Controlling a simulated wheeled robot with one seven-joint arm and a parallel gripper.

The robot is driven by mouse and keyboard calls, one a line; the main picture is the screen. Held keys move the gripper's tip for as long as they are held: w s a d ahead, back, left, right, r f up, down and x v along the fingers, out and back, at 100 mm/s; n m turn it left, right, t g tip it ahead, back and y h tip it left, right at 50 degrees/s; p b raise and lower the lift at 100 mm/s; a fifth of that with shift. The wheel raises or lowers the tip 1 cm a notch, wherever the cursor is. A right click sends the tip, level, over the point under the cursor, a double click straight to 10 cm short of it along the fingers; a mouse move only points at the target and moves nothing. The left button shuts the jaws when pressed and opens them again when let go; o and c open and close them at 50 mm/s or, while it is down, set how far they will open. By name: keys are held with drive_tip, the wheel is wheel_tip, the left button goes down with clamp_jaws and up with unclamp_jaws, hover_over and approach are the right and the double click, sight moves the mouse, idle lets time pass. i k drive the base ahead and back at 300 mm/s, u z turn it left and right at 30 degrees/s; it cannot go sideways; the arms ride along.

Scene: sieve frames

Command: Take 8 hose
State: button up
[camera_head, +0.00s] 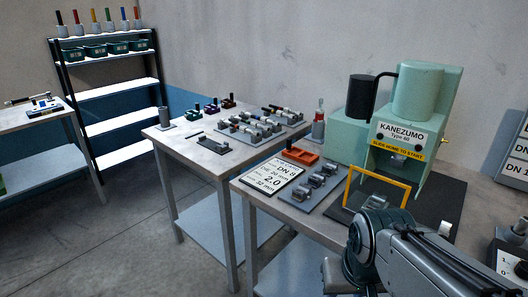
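Several short hose-like pieces with metal ends lie in a grey rack (228,136) on the middle table; their sizes are too small to read. A card (273,181) on the nearer table seems to read "DN 8", with "2.0" in large print below. My arm (385,248) reaches in from the lower right, in front of the machine table. Its fingers do not show, so whether they hold anything is hidden.
A green KANEZUMO machine (405,120) with a yellow frame (378,188) stands on the nearer table. Grey blocks (318,184) and an orange tray (299,152) sit left of it. Shelves (112,88) with green bins stand back left. Floor (130,240) at left is clear.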

sight(254, 124)
drive_tip(key=u, duration=0.1)
drive_tip(key=i, duration=0.35)
drive_tip(key=u, duration=2)
drive_tip(key=i, duration=2.3)
drive_tip(key=z, duration=2.95)
drive_tip(key=i, duration=0.5)
drive_tip(key=z, duration=0.05)
